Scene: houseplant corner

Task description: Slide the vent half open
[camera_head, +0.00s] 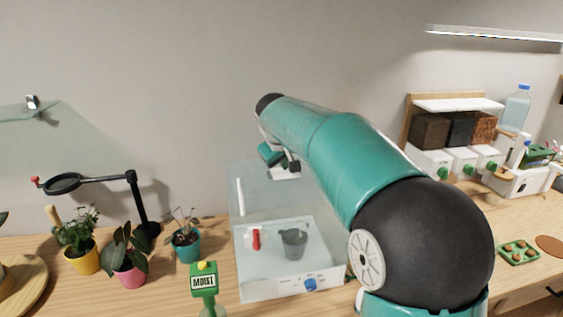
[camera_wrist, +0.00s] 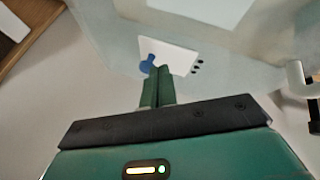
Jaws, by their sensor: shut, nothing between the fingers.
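The vent (camera_wrist: 176,57) is a white plate on the clear case, with a blue knob (camera_wrist: 148,64) at its left and several dark holes just right of it. In the head view the clear case (camera_head: 238,262) stands on the bench, and a white plate (camera_head: 287,173) shows at its top, partly hidden by my arm. My gripper (camera_wrist: 158,70) is shut and empty. Its green fingertips are at the knob's right side in the wrist view; I cannot tell whether they touch it. In the head view my arm hides most of the gripper.
Inside the case are a grey pot (camera_head: 294,243) and a red-and-white item (camera_head: 256,238). Potted plants (camera_head: 128,258) and a black-armed magnifier (camera_head: 62,184) stand to the left. A green "MOIST" meter (camera_head: 204,282) is in front. Drawers and soil blocks (camera_head: 430,131) stand at right.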

